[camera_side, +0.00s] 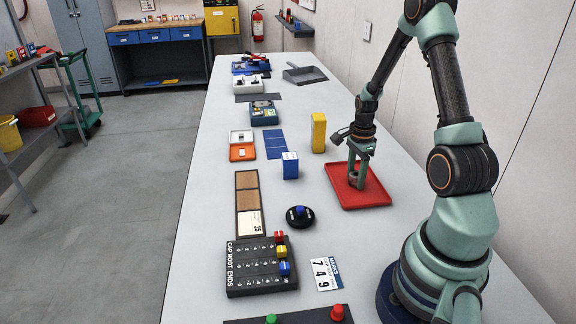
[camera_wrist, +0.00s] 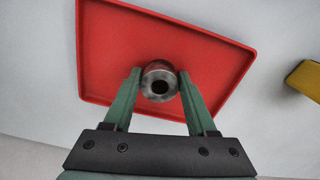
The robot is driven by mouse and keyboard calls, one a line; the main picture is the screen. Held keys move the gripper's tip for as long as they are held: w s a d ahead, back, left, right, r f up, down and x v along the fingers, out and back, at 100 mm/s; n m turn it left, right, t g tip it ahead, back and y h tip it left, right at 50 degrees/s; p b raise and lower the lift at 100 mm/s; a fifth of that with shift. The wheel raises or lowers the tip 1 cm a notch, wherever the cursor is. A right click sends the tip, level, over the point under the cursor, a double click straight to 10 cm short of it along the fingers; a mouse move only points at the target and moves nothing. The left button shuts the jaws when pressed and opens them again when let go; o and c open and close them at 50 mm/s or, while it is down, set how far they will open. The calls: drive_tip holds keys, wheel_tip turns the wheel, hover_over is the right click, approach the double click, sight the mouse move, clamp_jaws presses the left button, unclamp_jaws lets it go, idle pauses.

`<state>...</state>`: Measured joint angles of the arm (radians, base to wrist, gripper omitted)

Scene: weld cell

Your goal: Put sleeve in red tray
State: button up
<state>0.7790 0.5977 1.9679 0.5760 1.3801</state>
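The sleeve (camera_wrist: 158,82) is a round grey metal ring with a dark bore, seen end-on in the wrist view. It sits between the tips of my gripper (camera_wrist: 159,74), whose two green fingers meet its sides with no clear gap. The red tray (camera_wrist: 105,45) lies behind the sleeve in the wrist view. In the side view, my gripper (camera_side: 356,182) points down inside the outline of the red tray (camera_side: 375,194), low over its floor. I cannot make out the sleeve clearly in the side view, nor whether it touches the tray floor.
A yellow block (camera_side: 319,132) stands just behind the tray, and a blue box (camera_side: 290,166) stands to its left. A black round base with a blue knob (camera_side: 299,215) and a dark cap rack (camera_side: 258,268) lie nearer. The rest of the tray is empty.

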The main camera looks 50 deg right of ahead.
sight(356, 174)
drive_tip(key=shift+o, duration=1.1)
drive_tip(key=shift+r, duration=0.15)
wheel_tip(356, 174, up, 11)
drive_tip(key=w+a+r+n+t+h, duration=0.15)
drive_tip(key=w+a+r+n, duration=0.25)
drive_tip(key=a+r+n, duration=0.65)
drive_tip(key=s+a+r+n+t, duration=0.1)
drive_tip(key=a+n+t, duration=0.1)
drive_tip(key=a+n, duration=0.5)
drive_tip(key=s+a+r+n+t+y, duration=0.1)
drive_tip(key=s+a+n+t, duration=0.1)
drive_tip(key=a+n, duration=0.5)
drive_tip(key=a, duration=0.3)
